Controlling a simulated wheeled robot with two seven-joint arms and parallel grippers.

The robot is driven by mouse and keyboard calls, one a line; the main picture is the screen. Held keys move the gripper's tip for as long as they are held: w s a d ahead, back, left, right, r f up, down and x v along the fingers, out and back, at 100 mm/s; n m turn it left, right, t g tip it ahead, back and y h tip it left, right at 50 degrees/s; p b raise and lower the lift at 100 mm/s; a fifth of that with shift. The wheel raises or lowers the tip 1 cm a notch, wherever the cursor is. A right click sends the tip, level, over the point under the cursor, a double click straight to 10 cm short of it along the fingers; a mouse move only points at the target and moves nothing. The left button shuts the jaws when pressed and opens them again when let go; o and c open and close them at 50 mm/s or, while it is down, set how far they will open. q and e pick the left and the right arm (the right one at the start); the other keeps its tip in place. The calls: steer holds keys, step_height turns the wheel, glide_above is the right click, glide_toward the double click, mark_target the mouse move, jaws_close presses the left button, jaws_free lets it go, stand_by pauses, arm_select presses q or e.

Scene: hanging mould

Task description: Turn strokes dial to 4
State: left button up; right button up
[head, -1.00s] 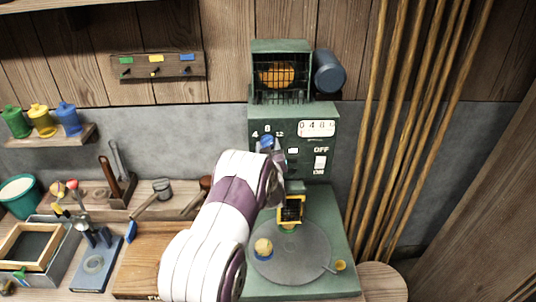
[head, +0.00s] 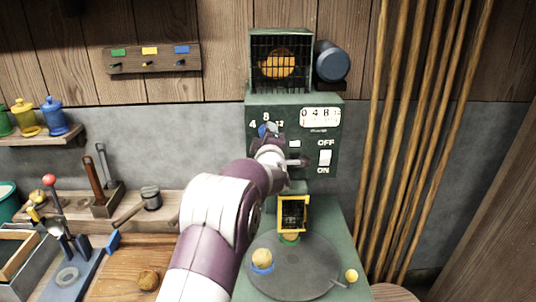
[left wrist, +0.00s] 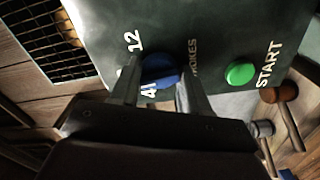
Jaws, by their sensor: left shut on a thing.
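The strokes dial is a blue knob on the green machine's front panel (head: 255,165), marked 4, 8 and 12. In the left wrist view the blue strokes dial (left wrist: 162,71) sits between the two fingers of my left gripper (left wrist: 160,80). The gripper is shut on it. In the head view my left arm comes up from below to the dial (head: 265,129) and partly covers it. The 12 and a 4 show beside the knob in the left wrist view; the fingers hide other marks. I cannot tell its exact setting. My right gripper is out of view.
A green START button (left wrist: 240,73) is near the dial. An OFF/ON switch (head: 325,157) and a 0-4-8 scale (head: 320,117) are to its right. Below are a round grey plate (head: 300,276) and a yellow frame (head: 294,213). Tall poles (head: 410,130) stand at the right.

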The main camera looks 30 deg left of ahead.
arm_select(q)
steer(key=shift+f+n+b, duration=0.15)
steer(key=shift+n+b, duration=2.55)
steer(key=shift+f+n+b, duration=0.1)
steer(key=shift+n+b, duration=2.6)
steer(key=o, duration=1.1)
steer(key=shift+s, duration=0.1)
steer(key=shift+c, duration=0.2)
steer(key=shift+r, duration=0.2)
